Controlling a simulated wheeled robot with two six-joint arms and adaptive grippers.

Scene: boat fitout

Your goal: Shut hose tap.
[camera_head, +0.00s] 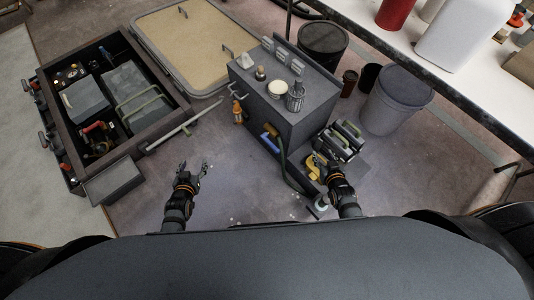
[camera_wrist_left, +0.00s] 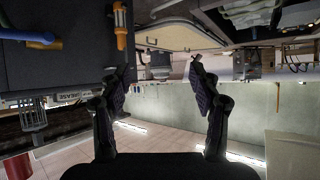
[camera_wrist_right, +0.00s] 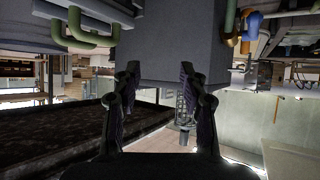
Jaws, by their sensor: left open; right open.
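The hose tap, with a blue handle (camera_head: 270,130), is on the side of the dark grey cabinet (camera_head: 275,97). A green hose (camera_head: 283,165) runs down from it. In the right wrist view, a blue part (camera_wrist_right: 253,24) and brassy fittings (camera_wrist_right: 232,40) show at upper right; in the left wrist view the blue handle (camera_wrist_left: 35,40) is at upper left. My left gripper (camera_head: 194,167) is open and empty over the floor, left of the cabinet and apart from the tap. My right gripper (camera_head: 319,163) is open, right of the tap, close to a yellow object (camera_head: 311,167).
An orange-handled item (camera_head: 238,112) hangs on the cabinet, left of the tap. A dark compartment box (camera_head: 150,143) stands at left and a tan-topped panel (camera_head: 185,40) behind. Green-handled items (camera_head: 345,138) and a grey bin (camera_head: 397,100) are at right.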

